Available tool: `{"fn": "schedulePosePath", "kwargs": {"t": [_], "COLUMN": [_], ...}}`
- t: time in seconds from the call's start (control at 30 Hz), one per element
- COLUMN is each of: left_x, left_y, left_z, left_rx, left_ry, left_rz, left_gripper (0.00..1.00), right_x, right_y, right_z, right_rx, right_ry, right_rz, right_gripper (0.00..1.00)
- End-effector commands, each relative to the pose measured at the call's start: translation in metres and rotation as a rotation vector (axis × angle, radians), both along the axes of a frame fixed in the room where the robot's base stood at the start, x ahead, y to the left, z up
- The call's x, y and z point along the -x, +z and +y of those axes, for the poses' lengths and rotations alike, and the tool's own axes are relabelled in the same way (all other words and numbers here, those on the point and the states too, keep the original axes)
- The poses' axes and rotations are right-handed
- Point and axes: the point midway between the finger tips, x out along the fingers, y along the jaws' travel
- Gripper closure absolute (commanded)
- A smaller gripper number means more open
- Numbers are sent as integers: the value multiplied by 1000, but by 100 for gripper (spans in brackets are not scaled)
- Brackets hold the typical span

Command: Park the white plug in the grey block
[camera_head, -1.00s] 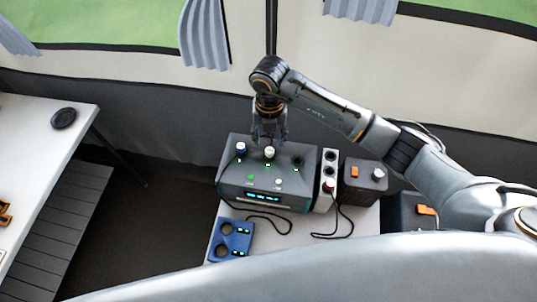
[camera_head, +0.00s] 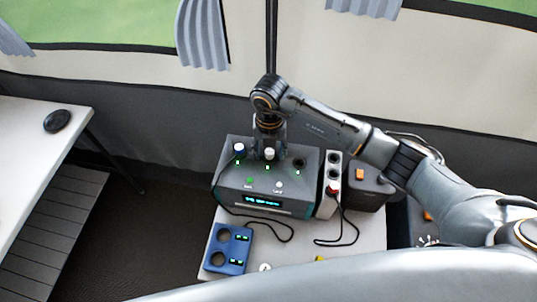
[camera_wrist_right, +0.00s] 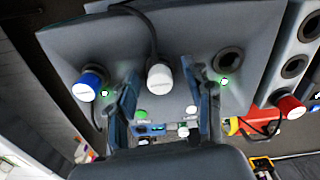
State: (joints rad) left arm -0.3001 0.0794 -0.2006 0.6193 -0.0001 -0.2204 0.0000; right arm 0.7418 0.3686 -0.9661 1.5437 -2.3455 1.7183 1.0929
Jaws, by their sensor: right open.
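The white plug (camera_head: 269,153) stands in the top of a grey console (camera_head: 230,180), between a blue plug (camera_head: 239,148) and an empty round socket (camera_head: 299,163). My right gripper (camera_head: 268,143) is over the console at the white plug. In the right wrist view the white plug (camera_wrist_right: 160,76) shows between the two fingers of the open gripper (camera_wrist_right: 165,85), with a gap on each side. A dark grey block (camera_head: 366,192) stands right of the console, partly hidden by my right arm; I cannot tell whether it is the task's grey block. My left gripper is not in view.
A pale socket strip (camera_head: 323,207) with a red plug (camera_head: 332,190) stands between console and dark block. A blue two-hole block (camera_head: 229,249) lies in front on the table (camera_head: 295,237). Black cables loop there. Another table (camera_head: 40,160) is at the left.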

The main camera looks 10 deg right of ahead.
Motion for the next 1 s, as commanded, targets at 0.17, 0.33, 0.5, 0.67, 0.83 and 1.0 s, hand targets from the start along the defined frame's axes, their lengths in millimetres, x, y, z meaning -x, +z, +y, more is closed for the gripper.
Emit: {"fn": "schedulePosePath", "kwargs": {"t": [0.17,0.33,0.5,0.67,0.83,1.0], "left_x": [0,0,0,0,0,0], "left_y": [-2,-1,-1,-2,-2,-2], "left_z": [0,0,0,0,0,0], "left_rx": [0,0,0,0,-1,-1], "left_ry": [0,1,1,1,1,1], "left_rz": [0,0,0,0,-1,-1], "left_gripper": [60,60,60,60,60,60], "right_x": [0,0,0,0,0,0], "right_y": [0,0,0,0,0,0], "right_z": [-1,0,0,0,0,0], "right_rx": [1,0,0,1,0,0], "right_ry": [-1,-1,0,0,0,0], "right_rz": [-1,0,0,-1,0,0], "right_gripper": [49,49,49,49,49,77]}}
